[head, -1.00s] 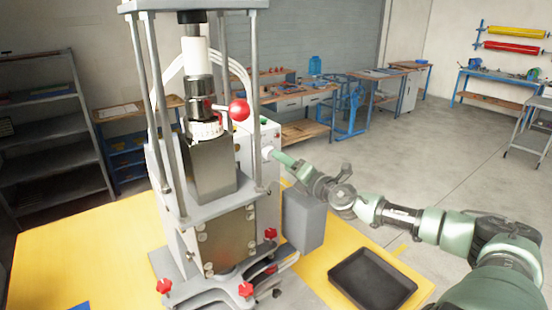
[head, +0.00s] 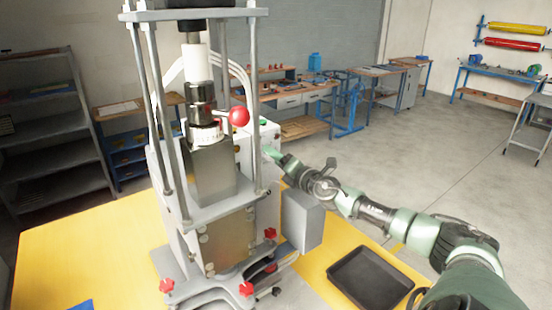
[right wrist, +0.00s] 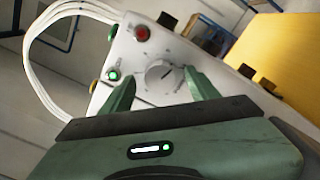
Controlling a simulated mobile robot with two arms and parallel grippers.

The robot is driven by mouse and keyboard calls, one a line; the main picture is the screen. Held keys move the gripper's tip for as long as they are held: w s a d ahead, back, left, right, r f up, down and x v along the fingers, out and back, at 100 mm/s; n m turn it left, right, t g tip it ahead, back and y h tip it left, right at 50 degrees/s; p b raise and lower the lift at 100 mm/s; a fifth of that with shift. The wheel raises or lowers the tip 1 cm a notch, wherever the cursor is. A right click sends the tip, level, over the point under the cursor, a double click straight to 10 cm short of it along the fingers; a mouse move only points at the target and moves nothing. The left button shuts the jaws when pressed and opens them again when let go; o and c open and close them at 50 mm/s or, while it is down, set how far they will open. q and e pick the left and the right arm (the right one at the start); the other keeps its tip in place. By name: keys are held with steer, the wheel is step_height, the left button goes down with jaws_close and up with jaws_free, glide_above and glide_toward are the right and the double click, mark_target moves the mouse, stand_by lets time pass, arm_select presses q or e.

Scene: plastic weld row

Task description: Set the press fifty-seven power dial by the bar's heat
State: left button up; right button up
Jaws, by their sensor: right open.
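The press (head: 217,240) stands upright on the yellow table, with a red ball handle (head: 239,117) and a white numbered ring. Its side control box (head: 243,148) is partly hidden behind the press column. In the right wrist view the pale control panel (right wrist: 130,68) carries a round grey dial (right wrist: 161,75) with a pointer line towards the upper right. My right gripper (right wrist: 158,74) is open, its green fingers either side of the dial; contact cannot be told. It also shows in the head view (head: 270,153) at the box. No bar or heat reading can be made out.
On the panel are a red button (right wrist: 143,33), a green-lit button (right wrist: 113,76) and several other knobs. A black tray (head: 368,278) lies on the yellow table (head: 70,250) at front right.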

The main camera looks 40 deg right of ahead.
jaws_close()
steer(key=shift+n, duration=0.3)
steer(key=shift+n+p, duration=0.5)
steer(key=shift+n, duration=7.1)
